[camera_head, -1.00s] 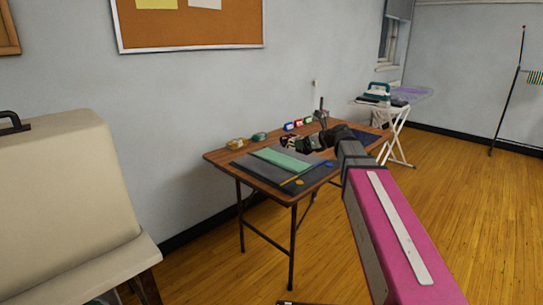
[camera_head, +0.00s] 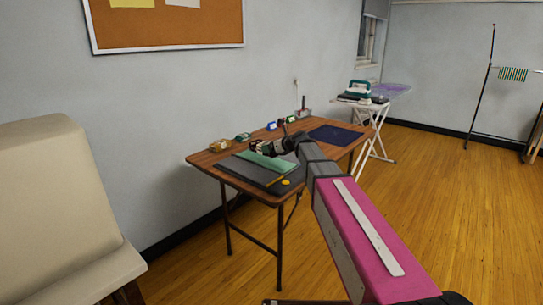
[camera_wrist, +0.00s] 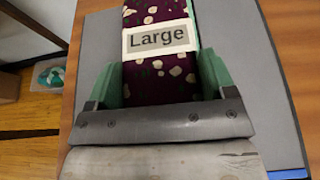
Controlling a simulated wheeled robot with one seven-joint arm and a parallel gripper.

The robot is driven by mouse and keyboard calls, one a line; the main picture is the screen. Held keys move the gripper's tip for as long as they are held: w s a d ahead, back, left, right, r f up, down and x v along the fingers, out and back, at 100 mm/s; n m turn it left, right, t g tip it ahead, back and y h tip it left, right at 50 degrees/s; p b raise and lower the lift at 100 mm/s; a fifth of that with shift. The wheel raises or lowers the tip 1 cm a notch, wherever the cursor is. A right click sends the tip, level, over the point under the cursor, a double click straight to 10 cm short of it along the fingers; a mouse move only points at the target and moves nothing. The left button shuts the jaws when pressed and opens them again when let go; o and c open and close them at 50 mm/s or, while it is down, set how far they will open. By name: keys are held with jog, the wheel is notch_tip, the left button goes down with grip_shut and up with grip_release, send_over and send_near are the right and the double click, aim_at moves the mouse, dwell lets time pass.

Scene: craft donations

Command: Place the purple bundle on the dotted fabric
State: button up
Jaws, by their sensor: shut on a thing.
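My gripper (camera_head: 262,147) is shut on the purple bundle (camera_wrist: 160,85), which has cream spots and a white "Large" label. In the wrist view the bundle sits between the gripper's green fingers (camera_wrist: 158,82). In the head view the bundle is small and dark, above the back part of the green piece. A dark blue fabric (camera_head: 337,135) lies flat on the right part of the table, apart from the gripper; dots on it are too small to make out clearly.
The brown table (camera_head: 205,160) carries a grey mat (camera_head: 240,168) with the green piece (camera_head: 262,160) on it. A yellow round item (camera_head: 286,182) lies at the mat's front. Several small items line the back edge. An ironing board (camera_head: 392,90) stands behind, right.

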aim_at(276, 156)
jog(key=shift+f, duration=1.95)
jog(key=shift+f, duration=0.25)
jog(key=shift+f, duration=0.45)
jog(key=shift+c, duration=1.3)
jog(key=o, duration=1.2)
jog(key=shift+r, duration=0.6)
jog(key=v, duration=1.2)
jog(key=shift+r, duration=0.2)
